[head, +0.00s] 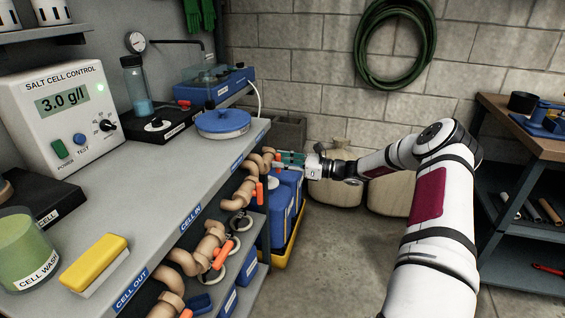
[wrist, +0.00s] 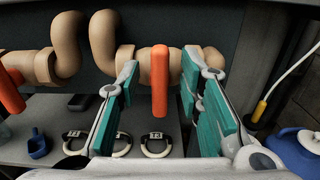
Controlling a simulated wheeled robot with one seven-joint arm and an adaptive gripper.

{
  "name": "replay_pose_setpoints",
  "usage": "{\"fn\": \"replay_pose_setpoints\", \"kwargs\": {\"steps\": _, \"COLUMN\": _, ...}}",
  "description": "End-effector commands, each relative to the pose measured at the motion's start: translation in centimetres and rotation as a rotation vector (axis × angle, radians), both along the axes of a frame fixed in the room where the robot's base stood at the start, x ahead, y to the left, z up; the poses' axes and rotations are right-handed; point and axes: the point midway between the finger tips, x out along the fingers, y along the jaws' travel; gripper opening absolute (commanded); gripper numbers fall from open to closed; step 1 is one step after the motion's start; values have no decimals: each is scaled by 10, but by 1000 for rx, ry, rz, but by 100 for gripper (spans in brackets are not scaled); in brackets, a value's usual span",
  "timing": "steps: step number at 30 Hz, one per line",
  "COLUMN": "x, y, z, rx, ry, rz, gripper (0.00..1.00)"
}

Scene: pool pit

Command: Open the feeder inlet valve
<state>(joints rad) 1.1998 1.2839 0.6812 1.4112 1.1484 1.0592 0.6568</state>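In the wrist view an orange valve handle (wrist: 160,82) stands upright in the picture, crosswise to its tan pipe (wrist: 205,60). My gripper (wrist: 160,85) is open, with one teal finger pad on each side of this handle. A gap shows between the handle and each pad, so they look apart. In the head view my gripper (head: 291,159) is at the far end of the pipe row under the bench, beside the farthest tan pipe (head: 262,160). The label on the bench edge above it is too small to read.
Other orange handles sit on the nearer pipes (head: 222,255), below the CELL IN and CELL OUT labels. The bench top (head: 150,190) overhangs the pipes. Blue containers (head: 280,205) stand below my gripper.

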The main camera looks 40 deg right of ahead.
Motion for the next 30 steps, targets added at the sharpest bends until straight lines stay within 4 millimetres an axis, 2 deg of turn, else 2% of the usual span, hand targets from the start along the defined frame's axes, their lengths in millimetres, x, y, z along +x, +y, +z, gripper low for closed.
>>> {"fn": "replay_pose_setpoints", "kwargs": {"steps": 1, "x": 0, "y": 0, "z": 0, "rx": 0, "ry": 0, "rz": 0, "gripper": 33}}
{"fn": "replay_pose_setpoints", "kwargs": {"steps": 2, "x": 0, "y": 0, "z": 0, "rx": 0, "ry": 0, "rz": 0, "gripper": 29}}
{"fn": "replay_pose_setpoints", "kwargs": {"steps": 6, "x": 0, "y": 0, "z": 0, "rx": 0, "ry": 0, "rz": 0, "gripper": 0}}
{"fn": "replay_pose_setpoints", "kwargs": {"steps": 20, "x": -1, "y": 1, "z": 0, "rx": -49, "ry": -38, "rz": 1, "gripper": 0}}
{"fn": "replay_pose_setpoints", "kwargs": {"steps": 30, "x": -3, "y": 3, "z": 0, "rx": -249, "ry": -195, "rz": 1, "gripper": 0}}
